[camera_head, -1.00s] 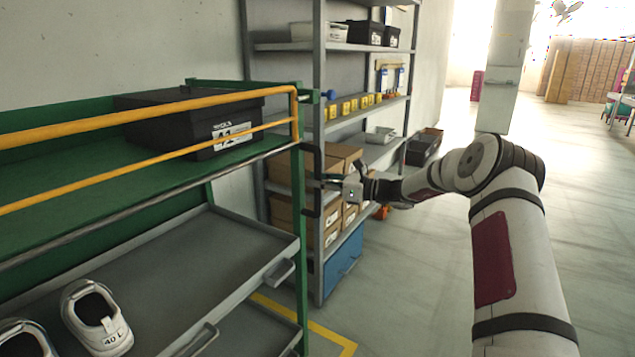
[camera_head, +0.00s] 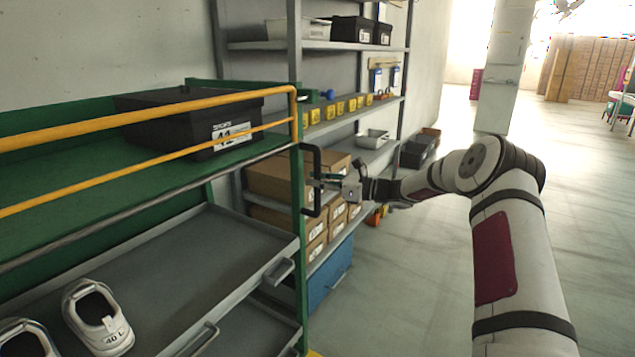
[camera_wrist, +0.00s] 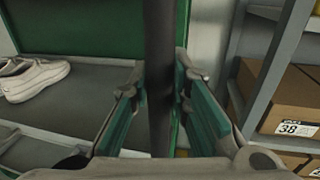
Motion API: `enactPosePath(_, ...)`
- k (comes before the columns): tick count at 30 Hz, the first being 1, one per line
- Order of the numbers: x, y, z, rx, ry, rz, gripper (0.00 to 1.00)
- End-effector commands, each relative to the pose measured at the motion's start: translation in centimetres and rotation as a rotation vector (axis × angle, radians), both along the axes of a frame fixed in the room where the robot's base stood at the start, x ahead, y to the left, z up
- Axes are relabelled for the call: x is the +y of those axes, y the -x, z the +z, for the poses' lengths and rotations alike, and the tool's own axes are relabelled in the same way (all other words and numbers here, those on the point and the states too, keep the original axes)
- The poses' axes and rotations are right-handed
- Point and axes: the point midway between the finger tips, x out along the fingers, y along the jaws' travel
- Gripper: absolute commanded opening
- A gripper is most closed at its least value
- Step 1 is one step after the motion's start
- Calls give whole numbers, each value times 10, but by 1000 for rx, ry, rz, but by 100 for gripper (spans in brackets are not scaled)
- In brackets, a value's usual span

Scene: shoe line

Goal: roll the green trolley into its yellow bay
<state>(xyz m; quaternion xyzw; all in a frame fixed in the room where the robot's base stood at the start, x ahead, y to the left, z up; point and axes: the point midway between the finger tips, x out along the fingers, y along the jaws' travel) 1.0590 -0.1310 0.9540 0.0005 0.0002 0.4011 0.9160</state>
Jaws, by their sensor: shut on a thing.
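The green trolley (camera_head: 303,225) fills the left of the head view, with yellow rails, a green top shelf and grey trays below. A black box (camera_head: 190,118) lies on its top shelf and white shoes (camera_head: 97,318) on a tray. My gripper (camera_head: 330,181) is shut on the black upright handle (camera_head: 317,208) at the trolley's right end. In the wrist view the handle (camera_wrist: 160,85) runs upright between the green finger pads. A small piece of yellow floor marking (camera_head: 314,353) shows at the trolley's foot; the rest of the bay is hidden.
A grey shelf rack (camera_head: 295,70) stands close behind the trolley, against the wall, with cartons (camera_head: 280,178), a blue bin (camera_head: 325,285) and dark bins (camera_head: 418,150). A white pillar (camera_head: 504,70) stands farther back. The floor (camera_head: 400,290) on the right is open.

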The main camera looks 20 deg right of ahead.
Motion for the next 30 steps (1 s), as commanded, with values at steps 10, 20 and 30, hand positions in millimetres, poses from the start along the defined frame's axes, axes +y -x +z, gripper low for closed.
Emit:
enactPosePath(10, -1, 0, -1, 1, 0, -2, 35)
enactPosePath(20, -1, 1, 0, 1, 1, -1, 38)
enactPosePath(30, -38, 33, -1, 1, 0, -6, 38)
